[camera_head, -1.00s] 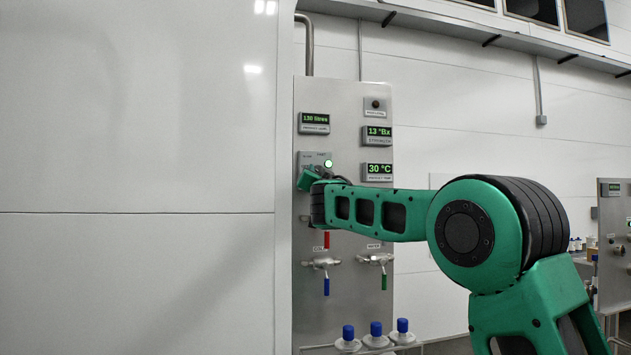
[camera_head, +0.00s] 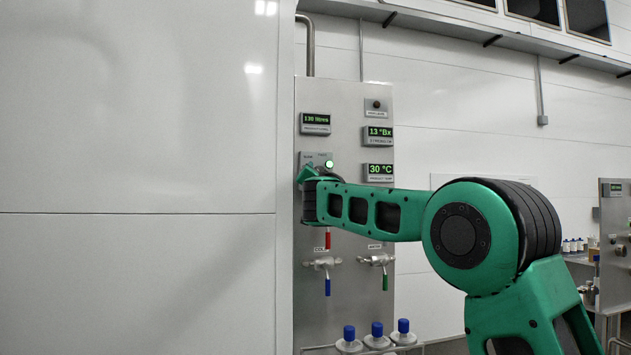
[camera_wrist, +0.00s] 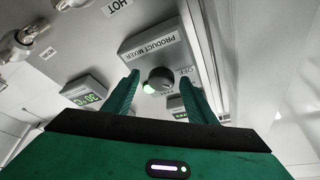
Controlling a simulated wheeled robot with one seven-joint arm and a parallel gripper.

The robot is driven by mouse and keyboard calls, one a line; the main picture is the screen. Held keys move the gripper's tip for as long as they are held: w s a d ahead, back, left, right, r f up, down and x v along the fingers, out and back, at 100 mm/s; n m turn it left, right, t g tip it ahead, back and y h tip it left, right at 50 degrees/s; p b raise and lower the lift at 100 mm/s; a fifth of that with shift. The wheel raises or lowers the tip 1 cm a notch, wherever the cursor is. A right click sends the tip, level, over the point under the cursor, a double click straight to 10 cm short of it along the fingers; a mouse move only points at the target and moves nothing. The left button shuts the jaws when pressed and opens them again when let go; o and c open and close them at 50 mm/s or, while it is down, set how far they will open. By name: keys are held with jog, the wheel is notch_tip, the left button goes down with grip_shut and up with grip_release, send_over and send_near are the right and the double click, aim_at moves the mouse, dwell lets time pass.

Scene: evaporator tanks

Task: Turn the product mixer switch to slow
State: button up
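The product mixer switch is a dark round knob (camera_wrist: 160,77) on a grey box labelled PRODUCT MIXER (camera_wrist: 150,48), which appears upside down in the wrist view. A pale green lit spot shows at the knob's lower left there. My gripper (camera_wrist: 158,78) is open, with one green finger on each side of the knob; I cannot tell whether either finger touches it. In the head view the mixer box (camera_head: 314,158) has a lit green lamp (camera_head: 329,164). My gripper (camera_head: 307,174) covers its lower part, so the knob and its setting are hidden there.
Displays for litres (camera_head: 315,119), strength (camera_head: 378,134) and temperature (camera_head: 378,169) surround the switch. Blue-capped bottles (camera_head: 376,331) stand at the bottom. A large pale wall (camera_head: 140,120) fills the left.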

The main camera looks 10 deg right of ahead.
jog(key=shift+a, duration=0.1)
jog(key=v, duration=1)
jog(key=shift+s+f, duration=0.25)
jog(key=shift+s, duration=0.05)
jog(key=s+d+f+g, duration=0.4)
jog(key=s+d+f, duration=0.25)
jog(key=f, duration=0.25)
jog(key=s+d+f+n+g, duration=0.1)
jog(key=s+d+f+g, duration=0.2)
jog(key=s+d+f, duration=0.35)
jog(key=s+d+f+g, duration=0.4)
jog(key=d+f, duration=0.5)
jog(key=f, duration=0.2)
jog(key=s+a+f+g+y, duration=0.1)
jog(key=s+f+g, duration=0.2)
jog(key=s+f, duration=0.4)
jog(key=s+a+f+n+g+y, duration=0.1)
jog(key=s+f, duration=0.6)
jog(key=s, duration=1)
jog(key=s+a+f+n+g+y, duration=0.1)
jog(key=s+f+g+y, duration=0.2)
jog(key=s, duration=0.9)
notch_tip(320, 180, down, 4)
jog(key=g, duration=0.3)
jog(key=shift+s, duration=0.35)
